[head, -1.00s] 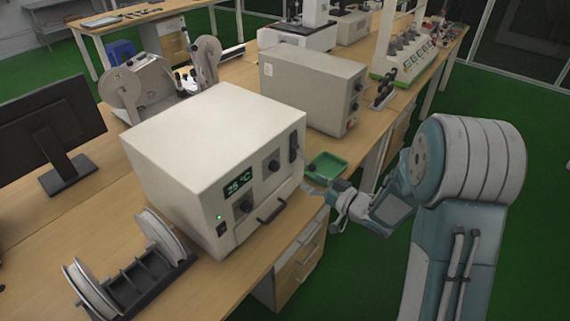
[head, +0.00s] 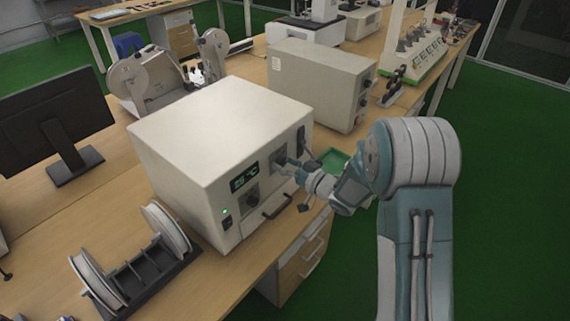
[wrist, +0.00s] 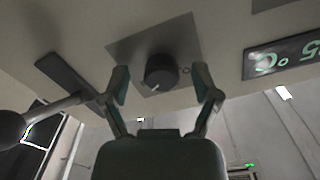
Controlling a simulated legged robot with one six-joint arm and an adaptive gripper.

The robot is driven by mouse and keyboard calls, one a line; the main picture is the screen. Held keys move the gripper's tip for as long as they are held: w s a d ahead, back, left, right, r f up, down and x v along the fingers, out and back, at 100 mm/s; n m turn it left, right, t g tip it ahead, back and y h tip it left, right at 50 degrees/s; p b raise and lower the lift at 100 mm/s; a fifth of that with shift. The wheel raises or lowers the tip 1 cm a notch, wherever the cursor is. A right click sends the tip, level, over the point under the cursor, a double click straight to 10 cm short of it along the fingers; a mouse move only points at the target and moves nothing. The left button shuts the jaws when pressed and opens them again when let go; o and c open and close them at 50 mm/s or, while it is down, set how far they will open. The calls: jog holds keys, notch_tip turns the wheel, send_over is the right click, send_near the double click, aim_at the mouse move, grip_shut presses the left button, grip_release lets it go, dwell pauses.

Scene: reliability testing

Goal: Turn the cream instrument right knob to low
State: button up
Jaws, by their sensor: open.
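The cream instrument (head: 215,120) stands on the wooden bench, with a green-lit display (head: 244,177) and a lower left knob (head: 252,196) on its front. Its right knob (wrist: 161,72) is dark and round, on a grey square plate, with a pale mark toward the lower left of the wrist view. In the head view my gripper (head: 287,163) is at the right knob and partly hides it. In the wrist view my gripper (wrist: 162,84) is open, with one finger on each side of the knob. Gaps show between the fingers and knob; contact cannot be told.
A dark handle (head: 278,204) sits low on the instrument's front. A rod with a dark ball end (wrist: 12,128) shows beside a finger. A green tray (head: 333,160) lies right of the instrument, and a spool rack (head: 150,268) stands left.

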grip_shut()
jog(key=shift+n, duration=0.4)
jog(key=n, duration=0.4)
jog(key=shift+w+n, duration=0.1)
jog(key=shift+n, duration=0.2)
jog(key=n, duration=0.6)
jog(key=shift+n, duration=0.3)
jog(key=n, duration=1)
jog(key=shift+n, duration=0.9)
jog(key=shift+f, duration=0.1)
